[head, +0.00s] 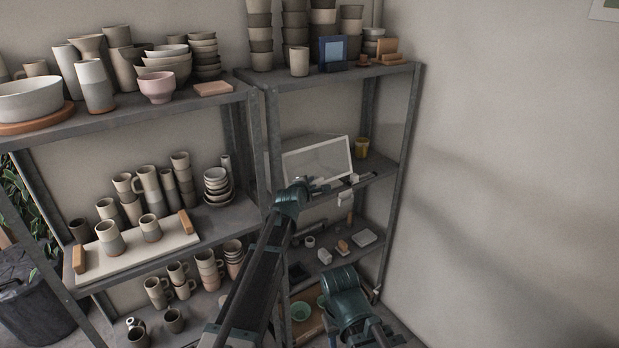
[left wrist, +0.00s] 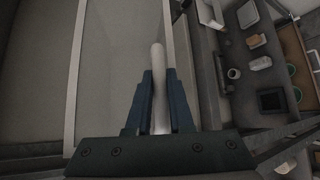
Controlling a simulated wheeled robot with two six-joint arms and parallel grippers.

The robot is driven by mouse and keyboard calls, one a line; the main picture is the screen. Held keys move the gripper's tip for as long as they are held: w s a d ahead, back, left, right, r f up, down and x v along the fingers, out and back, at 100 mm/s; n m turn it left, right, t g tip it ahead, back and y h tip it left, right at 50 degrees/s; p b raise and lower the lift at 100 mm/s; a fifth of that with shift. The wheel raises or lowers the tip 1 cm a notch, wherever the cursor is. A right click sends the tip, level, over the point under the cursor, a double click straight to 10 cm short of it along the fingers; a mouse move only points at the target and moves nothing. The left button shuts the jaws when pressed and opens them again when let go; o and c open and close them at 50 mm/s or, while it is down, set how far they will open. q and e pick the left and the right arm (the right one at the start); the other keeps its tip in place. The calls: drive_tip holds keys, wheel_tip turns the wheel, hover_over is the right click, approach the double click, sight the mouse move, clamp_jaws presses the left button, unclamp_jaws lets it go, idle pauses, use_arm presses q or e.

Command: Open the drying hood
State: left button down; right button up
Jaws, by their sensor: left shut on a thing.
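The drying hood (head: 317,160) is a white-framed box with a clear greyish pane on the middle shelf of the right rack. Its pane (left wrist: 115,60) and white frame fill the left of the left wrist view. How far the hood is open I cannot tell. My left gripper (head: 318,186) is at the hood's lower front edge. In the left wrist view its two dark fingers (left wrist: 159,105) are shut on a pale rounded handle (left wrist: 158,65). My right gripper does not show; only a part of my right arm is at the bottom of the head view.
Small items, including a white block (head: 364,237), lie on the shelf below. Green bowls (head: 300,311) are lower still. The left rack holds many mugs and bowls. Bare wall is on the right.

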sight(310, 161)
use_arm(q)
drive_tip(key=shift+n+g, duration=0.6)
drive_tip(key=shift+g, duration=0.1)
wheel_tip(310, 161, up, 7)
drive_tip(key=p, duration=0.7)
drive_tip(key=shift+f, duration=0.2)
drive_tip(key=shift+w+a+r+p, duration=0.15)
drive_tip(key=shift+r+p, duration=0.85)
drive_tip(key=c, duration=1.1)
unclamp_jaws()
drive_tip(key=p+v, duration=0.6)
drive_tip(key=v, duration=0.7)
drive_tip(key=shift+s+a+r, duration=0.15)
drive_tip(key=shift+s+a, duration=0.15)
